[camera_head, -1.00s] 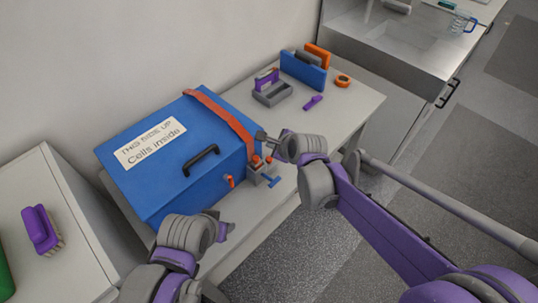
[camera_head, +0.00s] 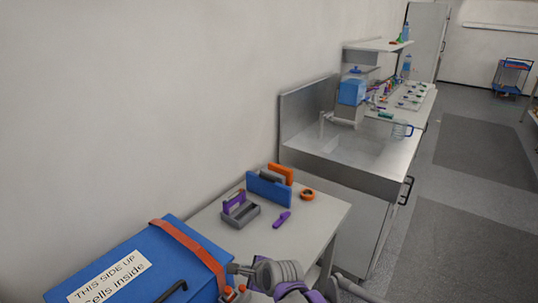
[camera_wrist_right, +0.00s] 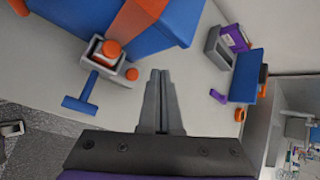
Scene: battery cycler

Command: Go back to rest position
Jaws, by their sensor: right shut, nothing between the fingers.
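My right gripper (camera_head: 236,268) is at the bottom of the head view, beside the right side of a blue box. In the right wrist view its fingers (camera_wrist_right: 160,76) are together with nothing between them. The blue box (camera_head: 200,237) has a "THIS SIDE UP Cells inside" label, an orange strap (camera_head: 190,245) and a dark handle (camera_head: 171,291). The head view cuts off its lower part. My left gripper is out of view.
The light table (camera_head: 325,213) holds a blue-and-orange holder (camera_head: 270,190), a grey tray (camera_head: 241,216), a purple piece (camera_head: 282,219) and an orange ring (camera_head: 307,195). A grey holder with a blue T-handle (camera_wrist_right: 80,97) is near the right gripper. A steel sink counter (camera_head: 350,153) stands beyond.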

